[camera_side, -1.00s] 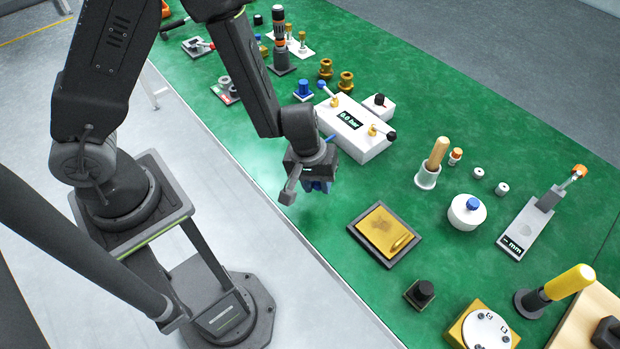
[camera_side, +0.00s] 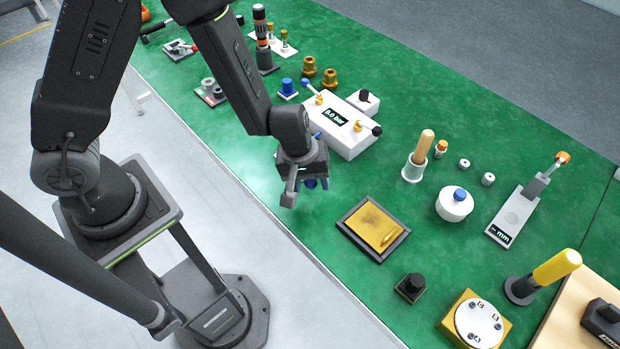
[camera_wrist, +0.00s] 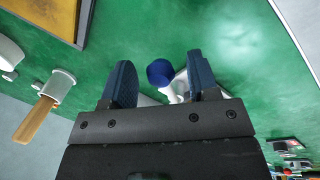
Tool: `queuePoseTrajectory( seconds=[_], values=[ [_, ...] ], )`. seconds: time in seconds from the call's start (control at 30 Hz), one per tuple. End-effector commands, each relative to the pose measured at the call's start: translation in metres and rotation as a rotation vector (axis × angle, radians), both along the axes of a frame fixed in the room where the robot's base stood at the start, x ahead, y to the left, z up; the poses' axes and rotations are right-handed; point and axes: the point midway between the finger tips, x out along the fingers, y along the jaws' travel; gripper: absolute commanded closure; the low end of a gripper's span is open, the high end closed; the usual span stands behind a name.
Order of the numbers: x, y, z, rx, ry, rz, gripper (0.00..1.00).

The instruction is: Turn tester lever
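The tester (camera_side: 343,128) is a white box with a display that appears to read 0.0 bar. My gripper (camera_side: 314,184) points down over the green table, in front of the tester. In the wrist view my gripper (camera_wrist: 162,80) has its two dark blue fingers wide apart. A blue ball on a pale rod (camera_wrist: 160,72) appears in the gap, beyond the fingers, without visible contact. The gripper body hides much of the tester there.
A dark-framed tray (camera_side: 373,228) lies in front and to the right. A white cup with a wooden handle (camera_side: 412,170) and a white jar with a blue knob (camera_side: 454,206) stand to the right. A blue-topped part (camera_side: 288,90) sits left of the tester.

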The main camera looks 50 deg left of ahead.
Motion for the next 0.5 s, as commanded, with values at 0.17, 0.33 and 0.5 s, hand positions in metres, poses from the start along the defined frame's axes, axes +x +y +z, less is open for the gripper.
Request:
queuePoseTrajectory(
  seconds=[0.17,0.33,0.5],
  values=[
    [-0.001,0.000,0.000,0.000,0.001,0.000,0.46],
    [0.000,0.000,0.003,-0.004,0.000,-0.002,0.46],
    [0.000,-0.001,0.011,-0.010,-0.002,-0.003,0.46]
  ],
)
